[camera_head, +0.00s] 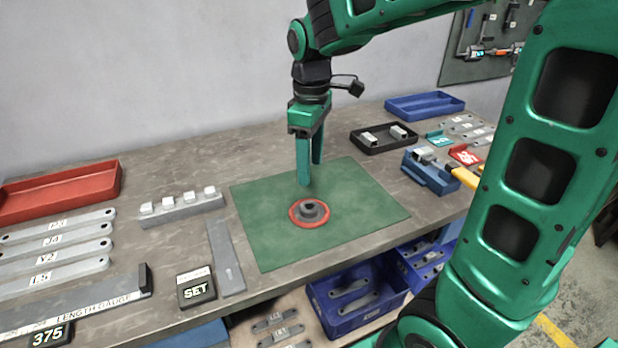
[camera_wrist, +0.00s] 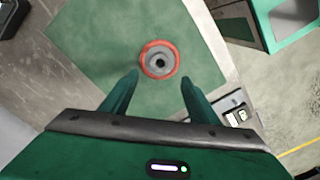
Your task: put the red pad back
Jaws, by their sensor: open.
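A red ring-shaped pad (camera_head: 294,217) lies on the green mat (camera_head: 360,197), with a dark grey round stepped piece (camera_head: 311,210) at its centre. I cannot tell whether the pad is around or under that piece. My gripper (camera_head: 310,174) points down above the mat, a little behind the pad, with nothing between its fingers. In the wrist view the pad (camera_wrist: 146,70) and the grey piece (camera_wrist: 160,62) show just beyond the gap between the fingertips (camera_wrist: 160,77). A small red block with white marks (camera_head: 465,155) sits at the right of the bench.
A red tray (camera_head: 60,192), labelled grey bars and a length gauge (camera_head: 75,308) are at left. A bar with pale blocks (camera_head: 180,208) and a SET block (camera_head: 196,288) flank the mat. Black (camera_head: 384,146) and blue trays (camera_head: 425,103) stand at back right. The mat is otherwise clear.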

